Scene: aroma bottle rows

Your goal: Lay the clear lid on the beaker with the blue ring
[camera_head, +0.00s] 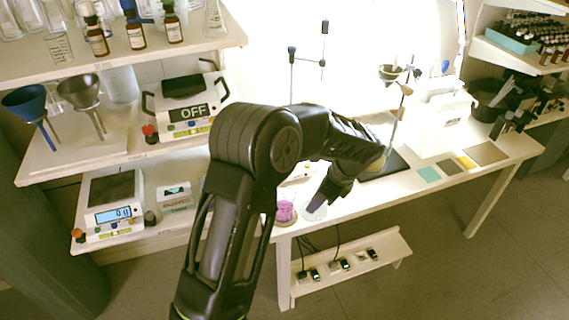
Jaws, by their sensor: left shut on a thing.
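My left arm comes up from the bottom and reaches over the front edge of the white bench. My left gripper (322,201) points down and is shut on a pale, see-through round thing, which looks like the clear lid (313,214). A small vessel with pink-purple contents (286,210) stands just left of the gripper, partly behind my arm. I cannot make out a blue ring on it. No other beaker with a blue ring shows clearly; my arm hides part of the bench. My right gripper is not in view.
The bench (440,190) carries a stand with rods (308,60), a white box-like device (438,120) and coloured squares (445,167). Left shelves hold brown bottles (136,32), funnels (80,92) and balances (112,215). A low shelf (350,262) sits under the bench.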

